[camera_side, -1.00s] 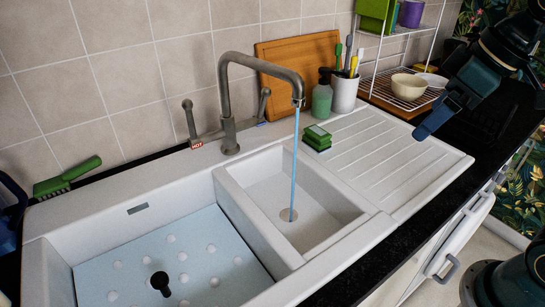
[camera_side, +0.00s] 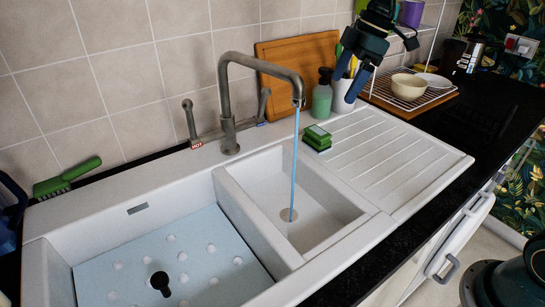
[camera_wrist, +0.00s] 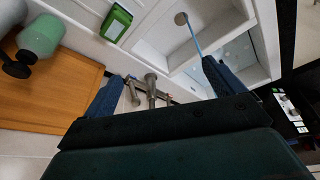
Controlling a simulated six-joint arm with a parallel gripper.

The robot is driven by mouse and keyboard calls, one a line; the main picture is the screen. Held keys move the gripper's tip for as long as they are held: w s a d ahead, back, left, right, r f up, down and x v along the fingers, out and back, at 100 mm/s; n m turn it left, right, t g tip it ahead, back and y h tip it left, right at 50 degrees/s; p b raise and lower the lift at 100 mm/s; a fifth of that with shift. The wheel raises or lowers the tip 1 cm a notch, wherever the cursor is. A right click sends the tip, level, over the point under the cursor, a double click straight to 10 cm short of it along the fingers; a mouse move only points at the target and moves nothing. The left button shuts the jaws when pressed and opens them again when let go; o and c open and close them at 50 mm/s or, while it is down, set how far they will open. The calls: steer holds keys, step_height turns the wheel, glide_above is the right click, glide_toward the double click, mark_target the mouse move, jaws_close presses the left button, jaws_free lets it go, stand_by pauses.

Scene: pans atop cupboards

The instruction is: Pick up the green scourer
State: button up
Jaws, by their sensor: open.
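My gripper (camera_side: 372,72) is open and empty. It is raised above and to the right of the scourer, in front of the white cup and the dish rack. In the wrist view its two blue fingers (camera_wrist: 163,72) are spread wide, with the scourer beyond them and clear of both.
A green soap bottle (camera_side: 322,95) and a white cup of brushes (camera_side: 340,98) stand behind the scourer. The tap (camera_side: 228,105) runs water into the small basin, left of the scourer. A dish rack (camera_side: 425,95) with a bowl stands right. The ridged drainboard (camera_side: 395,150) is clear.

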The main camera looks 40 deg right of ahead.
steer(key=w+d+f+n, duration=0.3)
steer(key=w+f, duration=0.2)
steer(key=w, duration=0.1)
steer(key=n+g+y, duration=0.1)
steer(key=n+g, duration=0.1)
steer(key=n, duration=0.1)
glide_above(319, 130)
steer(key=d, duration=0.3)
step_height(319, 130, down, 8)
steer(key=shift+a, duration=0.25)
steer(key=shift+x, duration=1.25)
steer(key=shift+a+f, duration=0.1)
steer(key=shift+x, duration=2.4)
